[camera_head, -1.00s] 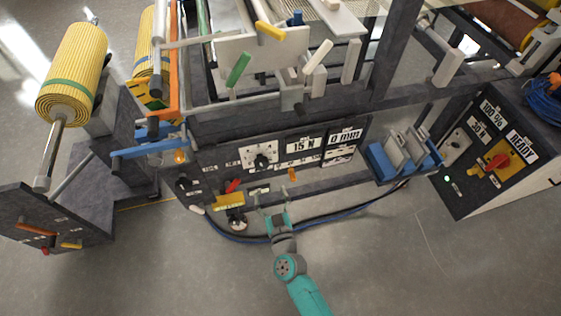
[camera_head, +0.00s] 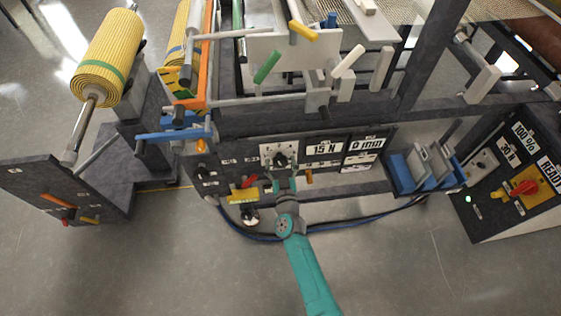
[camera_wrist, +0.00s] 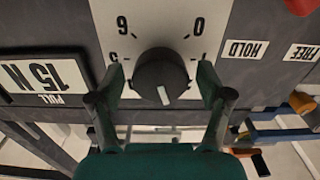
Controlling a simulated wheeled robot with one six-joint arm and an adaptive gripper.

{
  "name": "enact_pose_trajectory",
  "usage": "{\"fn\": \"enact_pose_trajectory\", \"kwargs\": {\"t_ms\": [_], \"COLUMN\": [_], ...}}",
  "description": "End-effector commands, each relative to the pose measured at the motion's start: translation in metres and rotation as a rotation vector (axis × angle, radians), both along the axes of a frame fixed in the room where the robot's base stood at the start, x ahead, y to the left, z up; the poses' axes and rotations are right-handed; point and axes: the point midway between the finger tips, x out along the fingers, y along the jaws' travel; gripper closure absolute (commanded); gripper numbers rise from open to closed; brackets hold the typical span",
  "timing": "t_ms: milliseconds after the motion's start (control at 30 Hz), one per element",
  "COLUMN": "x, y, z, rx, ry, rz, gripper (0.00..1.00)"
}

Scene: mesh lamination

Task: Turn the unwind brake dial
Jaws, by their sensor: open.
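The black brake dial (camera_wrist: 160,77) with a white pointer line sits on a white scale plate (camera_wrist: 115,12) in the wrist view, where it appears upside down. In the head view the dial (camera_head: 280,160) is on the machine's dark front panel. My gripper (camera_wrist: 160,85) is open, with one finger on each side of the dial and small gaps visible. In the head view my gripper (camera_head: 283,180) reaches up to the panel just below the dial and partly covers the plate. The pointer aims toward the lower middle of the wrist view.
A "15 N" pull display (camera_wrist: 45,77) sits beside the scale plate. HOLD (camera_wrist: 245,49) and FREE (camera_wrist: 303,52) labels are on the other side. A red lever (camera_head: 249,182) and yellow block (camera_head: 242,197) are left of my gripper. A blue rack (camera_head: 400,175) stands to the right.

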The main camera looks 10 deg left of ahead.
Motion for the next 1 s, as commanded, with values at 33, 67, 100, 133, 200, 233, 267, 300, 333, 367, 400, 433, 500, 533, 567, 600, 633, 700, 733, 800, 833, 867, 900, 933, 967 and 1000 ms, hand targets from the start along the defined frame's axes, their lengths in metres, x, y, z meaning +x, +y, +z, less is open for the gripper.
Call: {"fn": "enact_pose_trajectory", "kwargs": {"t_ms": [33,67,100,133,200,233,267,300,333,367,400,433,500,533,567,600,633,700,733,800,833,867,900,933,967,1000], "x": [0.0025,0.0035,0.0044,0.0047,0.0052,0.0052,0.0052,0.0051,0.0051,0.0051,0.0051,0.0051,0.0050,0.0050,0.0050,0.0050,0.0050,0.0050,0.0050,0.0051,0.0051,0.0051,0.0051,0.0051,0.0051,0.0051], "y": [0.0006,0.0009,0.0011,0.0012,0.0014,0.0014,0.0015,0.0014,0.0014,0.0015,0.0015,0.0015,0.0014,0.0014,0.0014,0.0014,0.0014,0.0014,0.0014,0.0015,0.0015,0.0015,0.0015,0.0015,0.0015,0.0015], "z": [0.0001,0.0000,-0.0001,-0.0002,-0.0003,-0.0003,-0.0003,-0.0003,-0.0003,-0.0002,-0.0002,-0.0002,-0.0002,-0.0002,-0.0002,-0.0001,-0.0001,0.0000,0.0000,0.0000,0.0000,0.0001,0.0001,0.0001,0.0001,0.0001], "rx": [0.001,0.001,0.001,0.001,0.001,0.001,0.001,0.001,0.001,0.001,0.001,0.001,0.001,0.001,0.001,0.001,0.001,0.001,0.001,0.004,0.007,0.010,0.016,0.023,0.032,0.044], "ry": [0.000,0.000,0.000,0.001,0.001,0.001,0.001,0.001,0.001,0.001,0.001,0.000,0.000,0.000,0.000,0.000,0.000,0.000,0.000,0.001,0.002,0.003,0.005,0.007,0.009,0.013], "rz": [0.000,0.000,0.000,0.000,0.000,0.000,0.000,0.000,0.000,0.000,0.000,0.000,0.000,0.000,0.000,0.000,0.000,0.000,0.000,0.000,0.000,0.000,0.000,0.000,0.000,0.000], "gripper": [0.22,0.22,0.22,0.22,0.22,0.22,0.22,0.22,0.22,0.22,0.27,0.35,0.52,0.60,0.67,0.77,0.83,0.83,0.83,0.83,0.83,0.83,0.83,0.83,0.83,0.83]}}
